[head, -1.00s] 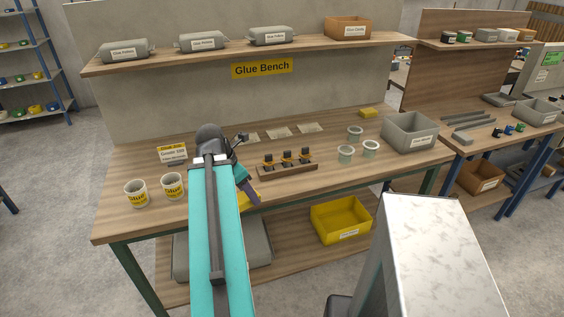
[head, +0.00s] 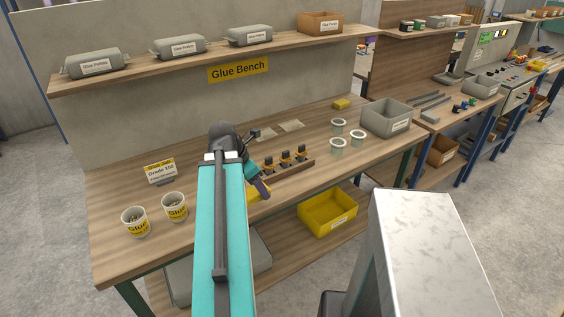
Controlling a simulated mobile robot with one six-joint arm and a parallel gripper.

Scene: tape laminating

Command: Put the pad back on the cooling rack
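My gripper (head: 261,188) is at the end of my teal arm, over the front half of the Glue Bench. It is small and seen from behind, so I cannot tell whether its fingers are open or shut. A small yellow item (head: 254,194) shows partly beside it, mostly hidden by my arm. I cannot tell whether the gripper holds it or it lies on the bench. A flat yellow block (head: 341,104) lies at the back of the bench. I cannot identify a cooling rack or say which item is the pad.
The bench (head: 330,172) carries two glue cups (head: 135,221), a wooden holder (head: 297,173), several pale cups (head: 338,144) and a grey bin (head: 387,119). A yellow bin (head: 328,213) sits below. More benches stand at the right, with open floor in front (head: 520,200).

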